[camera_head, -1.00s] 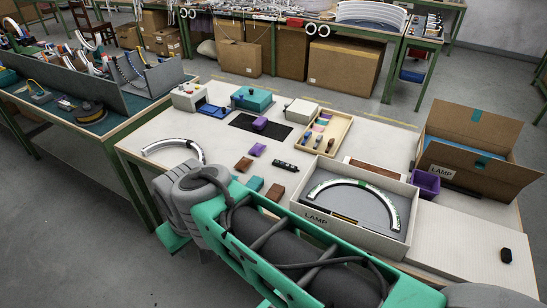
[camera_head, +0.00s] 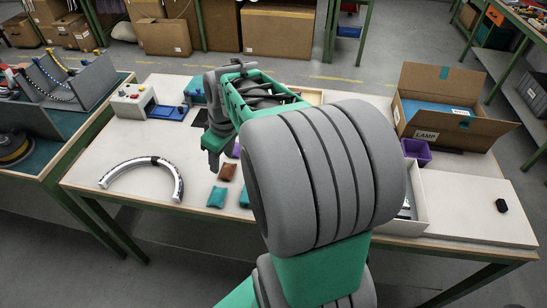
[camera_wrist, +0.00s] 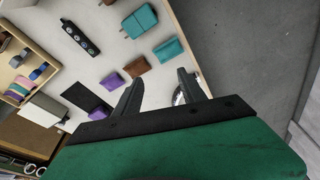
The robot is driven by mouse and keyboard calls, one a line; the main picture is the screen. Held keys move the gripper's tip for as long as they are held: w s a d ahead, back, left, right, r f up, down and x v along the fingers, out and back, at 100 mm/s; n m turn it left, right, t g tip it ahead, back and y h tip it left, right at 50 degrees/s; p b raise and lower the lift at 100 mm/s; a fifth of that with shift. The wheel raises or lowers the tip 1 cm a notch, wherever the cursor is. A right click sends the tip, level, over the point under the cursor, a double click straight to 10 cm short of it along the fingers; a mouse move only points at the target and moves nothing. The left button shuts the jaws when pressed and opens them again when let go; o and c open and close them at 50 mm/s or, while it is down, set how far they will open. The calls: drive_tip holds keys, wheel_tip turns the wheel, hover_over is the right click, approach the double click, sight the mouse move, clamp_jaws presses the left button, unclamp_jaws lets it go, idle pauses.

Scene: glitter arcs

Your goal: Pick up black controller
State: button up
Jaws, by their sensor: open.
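The black controller (camera_wrist: 80,37) is a slim black bar with several light round buttons. It lies flat on the white table (camera_wrist: 115,45), at the upper left of the wrist view. In the head view my arm hides it. My gripper (camera_wrist: 160,77) is open and empty above the table, its two dark fingers spread. In the wrist view the controller lies away from the fingers, up and to the left. In the head view the gripper end (camera_head: 213,155) hangs over the left-middle of the table.
A wooden tray (camera_wrist: 43,75) stands beyond.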

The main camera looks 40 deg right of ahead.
drive_tip(key=d+f+n, duration=0.1)
drive_tip(key=d+f, duration=0.2)
drive_tip(key=d, duration=0.4)
drive_tip(key=d+f+n+y+p, duration=0.1)
drive_tip(key=d+f, duration=0.2)
drive_tip(key=d, duration=0.4)
drive_tip(key=s+d+f+n, duration=0.1)
drive_tip(key=d+f, duration=0.2)
drive_tip(key=d, duration=0.4)
drive_tip(key=shift+s+d+n, duration=0.1)
drive_tip(key=shift+d+n, duration=0.2)
drive_tip(key=p+x, duration=0.2)
drive_tip(key=x, duration=0.5)
drive_tip(key=shift+a+f+p, duration=0.1)
drive_tip(key=shift+f+p, duration=0.2)
drive_tip(key=shift+f, duration=0.05)
clamp_jaws()
